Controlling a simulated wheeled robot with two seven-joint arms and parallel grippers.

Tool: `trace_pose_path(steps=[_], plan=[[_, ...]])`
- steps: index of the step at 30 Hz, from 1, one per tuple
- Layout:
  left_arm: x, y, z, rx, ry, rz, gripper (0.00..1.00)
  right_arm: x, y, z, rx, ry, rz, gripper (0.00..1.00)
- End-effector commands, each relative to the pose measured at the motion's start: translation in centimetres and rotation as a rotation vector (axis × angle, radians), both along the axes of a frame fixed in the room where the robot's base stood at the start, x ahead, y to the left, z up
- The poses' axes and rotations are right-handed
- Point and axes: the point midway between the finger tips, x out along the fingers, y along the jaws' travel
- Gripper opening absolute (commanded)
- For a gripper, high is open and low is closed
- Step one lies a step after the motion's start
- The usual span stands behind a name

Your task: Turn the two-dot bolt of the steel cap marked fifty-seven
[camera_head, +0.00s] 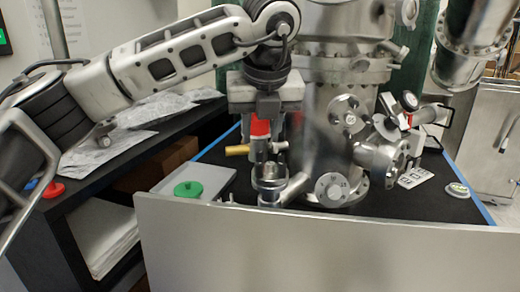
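The steel chamber (308,133) stands on a dark table with several round caps on it. One round cap (347,115) faces me on its upper front. Another cap (332,190) sits lower, in front. Both carry small dark marks that are too small to read, so I cannot tell which is fifty-seven or see a dotted bolt. My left gripper (262,128) points down just left of the chamber. It appears shut on a red tool (260,128), above an upright steel fitting (269,180). A yellow bar (237,150) juts left below it. My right gripper is not in view.
A grey panel (300,250) runs across the front. A green disc (188,189) lies on a grey tray (215,176) at left. A dark shelf (90,175) holds plastic bags and a red knob (53,190). At right are a label card (415,177) and a small round item (458,190).

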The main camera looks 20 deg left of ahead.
Motion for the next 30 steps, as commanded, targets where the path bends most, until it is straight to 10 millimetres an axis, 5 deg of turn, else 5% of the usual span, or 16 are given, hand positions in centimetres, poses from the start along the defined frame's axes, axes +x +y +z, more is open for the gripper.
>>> trace_pose_path(steps=[7, 20, 24, 30], plan=[[1.3, 0.6, -3.4, 0.0, 0.001, -0.001, 0.35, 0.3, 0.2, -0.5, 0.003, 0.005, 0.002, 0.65], [1.6, 0.7, -4.2, 0.0, 0.0, -0.001, 0.35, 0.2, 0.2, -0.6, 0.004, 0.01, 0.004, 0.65], [1.6, 0.7, -4.2, 0.0, 0.0, -0.001, 0.0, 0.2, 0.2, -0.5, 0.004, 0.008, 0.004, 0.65], [1.6, 0.7, -4.2, -0.001, 0.0, -0.004, 0.0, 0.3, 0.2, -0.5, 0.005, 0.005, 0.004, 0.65]])
